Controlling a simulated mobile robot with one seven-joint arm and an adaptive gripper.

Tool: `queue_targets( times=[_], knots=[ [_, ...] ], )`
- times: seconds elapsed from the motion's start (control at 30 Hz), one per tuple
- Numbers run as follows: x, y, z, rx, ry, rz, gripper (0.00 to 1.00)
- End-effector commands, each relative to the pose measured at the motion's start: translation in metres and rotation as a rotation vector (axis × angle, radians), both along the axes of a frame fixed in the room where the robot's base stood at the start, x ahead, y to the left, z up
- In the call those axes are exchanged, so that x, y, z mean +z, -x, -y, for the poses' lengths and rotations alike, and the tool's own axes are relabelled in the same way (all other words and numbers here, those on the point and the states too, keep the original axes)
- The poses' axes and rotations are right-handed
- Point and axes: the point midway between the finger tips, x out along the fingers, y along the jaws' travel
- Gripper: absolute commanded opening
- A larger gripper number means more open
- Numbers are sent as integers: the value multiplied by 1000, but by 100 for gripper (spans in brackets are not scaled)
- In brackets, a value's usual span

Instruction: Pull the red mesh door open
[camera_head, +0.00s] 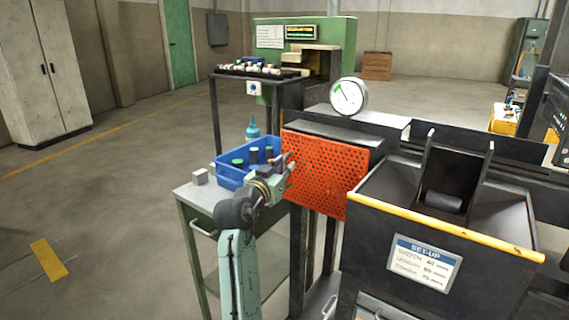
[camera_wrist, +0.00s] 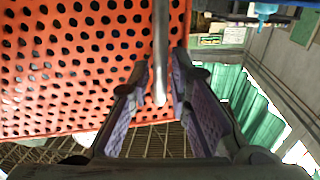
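The red mesh door (camera_head: 330,172) is an orange-red perforated panel on the side of the dark machine housing. It fills the left of the wrist view (camera_wrist: 70,60). It looks upright and close against the housing. A round grey metal handle bar (camera_wrist: 160,40) runs down in front of the mesh. My gripper (camera_head: 284,168) is at the door's left edge. In the wrist view my gripper (camera_wrist: 160,72) has its two purple-padded fingers apart, one on each side of the bar's end, with gaps visible. The handle is mostly hidden by my gripper in the head view.
A blue bin (camera_head: 232,172) with several capped bottles stands on a grey-green cart (camera_head: 196,207), close to my arm. A hopper with a yellow edge (camera_head: 440,228) is at right. A dial gauge (camera_head: 348,95) sits on the housing. Open floor (camera_head: 110,210) lies left.

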Motion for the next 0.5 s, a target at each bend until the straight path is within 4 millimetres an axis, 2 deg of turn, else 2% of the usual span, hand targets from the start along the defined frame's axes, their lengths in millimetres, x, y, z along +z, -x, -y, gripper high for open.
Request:
queue_targets(
  times=[0.37, 0.5],
  knots=[
    [-1, -6, 3, 0, -1, 0, 18],
    [0, -6, 3, 0, 0, 0, 9]
  ],
)
